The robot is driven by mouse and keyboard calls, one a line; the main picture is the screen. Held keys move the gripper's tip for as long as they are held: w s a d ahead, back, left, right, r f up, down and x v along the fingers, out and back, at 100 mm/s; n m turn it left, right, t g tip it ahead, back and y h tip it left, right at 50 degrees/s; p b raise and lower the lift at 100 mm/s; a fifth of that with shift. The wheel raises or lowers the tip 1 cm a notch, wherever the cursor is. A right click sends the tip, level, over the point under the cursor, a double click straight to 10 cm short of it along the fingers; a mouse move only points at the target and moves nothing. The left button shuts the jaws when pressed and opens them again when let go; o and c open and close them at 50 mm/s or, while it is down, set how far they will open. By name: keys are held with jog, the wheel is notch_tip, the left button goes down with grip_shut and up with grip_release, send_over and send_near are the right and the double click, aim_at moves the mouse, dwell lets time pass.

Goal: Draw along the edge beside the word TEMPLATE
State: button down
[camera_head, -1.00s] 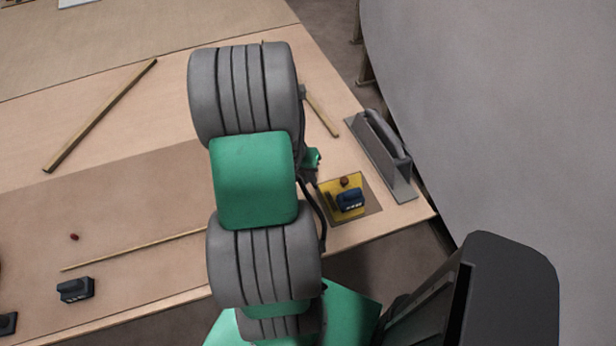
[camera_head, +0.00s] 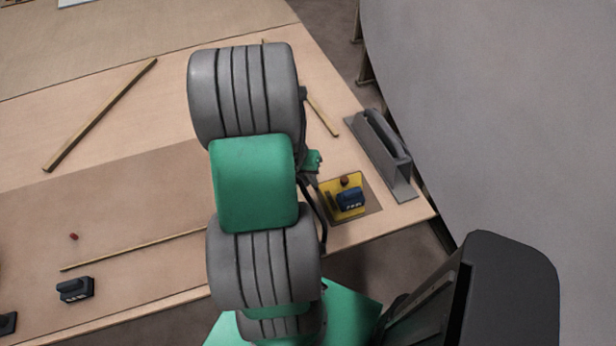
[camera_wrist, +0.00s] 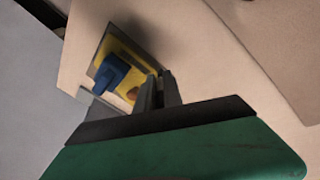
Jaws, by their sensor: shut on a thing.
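A small yellow plate (camera_head: 328,188) lies on a grey-brown sheet (camera_head: 370,201) near the right end of the bench. A dark blue block (camera_head: 350,200) and a reddish-brown knob (camera_head: 344,181) sit on the yellow plate. The wrist view shows the yellow plate (camera_wrist: 132,62) and the blue block (camera_wrist: 110,72) too. I cannot read the word TEMPLATE anywhere. My gripper (camera_wrist: 160,80) is just beside the yellow plate in the wrist view, its fingers close together. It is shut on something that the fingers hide. In the head view my arm hides most of it.
A grey handled tool (camera_head: 382,155) lies at the bench's right edge. Wooden strips (camera_head: 100,115) lie on the bench (camera_head: 165,100). Another dark block (camera_head: 75,289) and a small red thing (camera_head: 73,237) are at the left. A large grey curved surface (camera_head: 500,110) stands at the right.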

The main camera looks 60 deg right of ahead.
jog(key=shift+s+a, duration=0.3)
jog(key=shift+s, duration=0.1)
jog(key=shift+s+a+f+p, duration=0.1)
jog(key=shift+s+a+p, duration=0.35)
jog(key=shift+s+a, duration=0.6)
jog(key=shift+a, duration=0.1)
jog(key=shift+s+a+p, duration=0.5)
jog(key=shift+s+a, duration=0.4)
jog(key=shift+s+a, duration=0.1)
jog(key=shift+s+a+p, duration=0.45)
jog(key=shift+s+a, duration=0.5)
jog(key=shift+a, duration=0.1)
